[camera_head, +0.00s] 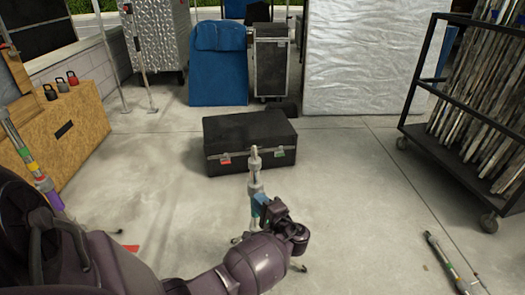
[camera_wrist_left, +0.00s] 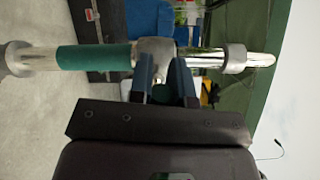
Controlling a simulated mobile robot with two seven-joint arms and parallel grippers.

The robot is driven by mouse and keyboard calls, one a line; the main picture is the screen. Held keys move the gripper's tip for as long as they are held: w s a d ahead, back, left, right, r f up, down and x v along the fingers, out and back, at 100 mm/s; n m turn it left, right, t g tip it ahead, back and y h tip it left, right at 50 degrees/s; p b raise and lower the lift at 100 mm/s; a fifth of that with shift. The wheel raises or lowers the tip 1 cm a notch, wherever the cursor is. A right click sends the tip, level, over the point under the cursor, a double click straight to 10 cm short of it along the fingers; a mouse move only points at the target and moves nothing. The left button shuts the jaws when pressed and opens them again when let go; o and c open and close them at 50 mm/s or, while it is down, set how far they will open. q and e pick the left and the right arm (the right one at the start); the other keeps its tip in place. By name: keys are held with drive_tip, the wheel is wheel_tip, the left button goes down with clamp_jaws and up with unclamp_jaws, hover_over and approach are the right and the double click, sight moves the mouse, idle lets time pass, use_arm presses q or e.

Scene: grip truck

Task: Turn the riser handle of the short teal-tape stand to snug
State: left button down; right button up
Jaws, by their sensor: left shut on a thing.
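The short teal-tape stand (camera_head: 255,187) stands upright in front of a black case, its thin legs on the floor. Its teal tape (camera_wrist_left: 93,57) shows in the left wrist view, where the stand lies sideways across the picture. A grey collar (camera_wrist_left: 155,50) sits beside the tape, with a chrome tube beyond it. My left gripper (camera_head: 268,208) is at the stand's upper part. In the left wrist view its two fingers (camera_wrist_left: 163,85) close around the riser handle (camera_wrist_left: 162,94), a small dark round knob at the collar, partly hidden. My right gripper is not in view.
The black case (camera_head: 250,143) sits right behind the stand. A rack of panels (camera_head: 460,95) stands at right. Another taped stand (camera_head: 445,262) is at lower right, and one (camera_head: 30,165) is at left by a wooden box (camera_head: 62,130). The floor right of centre is clear.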

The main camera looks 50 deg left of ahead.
use_arm(q)
drive_tip(key=shift+f+n+b, duration=0.3)
drive_tip(key=shift+n+b, duration=0.05)
drive_tip(key=shift+n, duration=0.65)
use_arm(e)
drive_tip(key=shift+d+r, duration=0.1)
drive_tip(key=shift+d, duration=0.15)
use_arm(q)
drive_tip(key=c, duration=1.1)
unclamp_jaws()
drive_tip(key=shift+o, duration=0.2)
drive_tip(key=shift+d, duration=0.2)
